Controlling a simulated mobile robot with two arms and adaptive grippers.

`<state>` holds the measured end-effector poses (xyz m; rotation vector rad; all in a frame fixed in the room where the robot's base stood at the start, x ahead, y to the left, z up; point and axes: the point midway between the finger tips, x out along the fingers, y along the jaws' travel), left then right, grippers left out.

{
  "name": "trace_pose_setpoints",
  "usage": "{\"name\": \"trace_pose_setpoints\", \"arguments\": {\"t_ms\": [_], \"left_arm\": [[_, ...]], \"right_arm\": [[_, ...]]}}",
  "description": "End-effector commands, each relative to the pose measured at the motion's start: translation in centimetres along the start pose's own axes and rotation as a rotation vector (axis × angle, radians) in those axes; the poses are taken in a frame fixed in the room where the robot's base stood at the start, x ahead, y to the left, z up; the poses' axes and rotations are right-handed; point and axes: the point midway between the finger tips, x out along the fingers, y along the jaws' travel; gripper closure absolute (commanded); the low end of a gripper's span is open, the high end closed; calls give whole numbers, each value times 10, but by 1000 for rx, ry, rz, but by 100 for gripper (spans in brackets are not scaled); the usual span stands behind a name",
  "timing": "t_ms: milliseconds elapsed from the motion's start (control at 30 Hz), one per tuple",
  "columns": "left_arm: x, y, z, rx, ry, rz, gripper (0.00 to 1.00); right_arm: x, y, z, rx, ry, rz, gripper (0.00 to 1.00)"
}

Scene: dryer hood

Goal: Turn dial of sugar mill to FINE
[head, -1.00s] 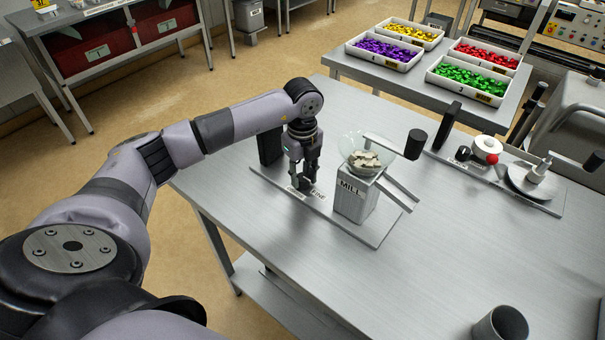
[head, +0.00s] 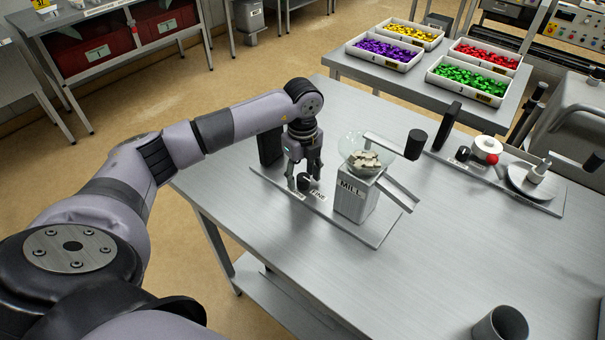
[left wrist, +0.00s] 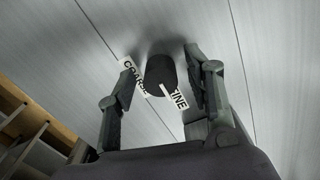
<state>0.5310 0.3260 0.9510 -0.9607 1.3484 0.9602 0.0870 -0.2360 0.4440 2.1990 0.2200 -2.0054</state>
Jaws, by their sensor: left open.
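The sugar mill (head: 355,203) is a grey box labelled MILL, with a clear bowl (head: 366,150) of pale lumps on top. Its black dial (head: 303,181) stands on the base plate left of the box, between a COARSE label and a FINE label (head: 318,194). In the left wrist view the dial (left wrist: 160,78) has a white pointer line directed at the FINE label (left wrist: 179,99); the COARSE label (left wrist: 128,82) is on the other side. My left gripper (head: 304,178) is open, its fingers apart on either side of the dial. My right gripper is not in view.
A black-handled crank and a chute (head: 398,190) stick out right of the mill. A plate with a white round part (head: 487,148) stands at the back right, and a grey cup (head: 501,325) at the front right. The table's middle is clear.

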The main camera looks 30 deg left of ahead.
Motion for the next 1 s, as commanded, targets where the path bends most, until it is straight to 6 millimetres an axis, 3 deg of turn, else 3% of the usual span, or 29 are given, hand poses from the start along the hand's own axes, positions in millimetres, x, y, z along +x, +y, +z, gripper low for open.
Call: {"name": "trace_pose_setpoints", "arguments": {"t_ms": [167, 500, 700, 1000], "left_arm": [[-10, -1, 0, 0, -1, -3, 53], [-78, -2, 0, 0, -1, -5, 53], [-109, -1, 0, 0, 0, -2, 53], [-120, 0, 0, 0, 0, 0, 53]], "right_arm": [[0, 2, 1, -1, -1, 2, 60], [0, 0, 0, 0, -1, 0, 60], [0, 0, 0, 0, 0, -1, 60], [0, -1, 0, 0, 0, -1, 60]]}}
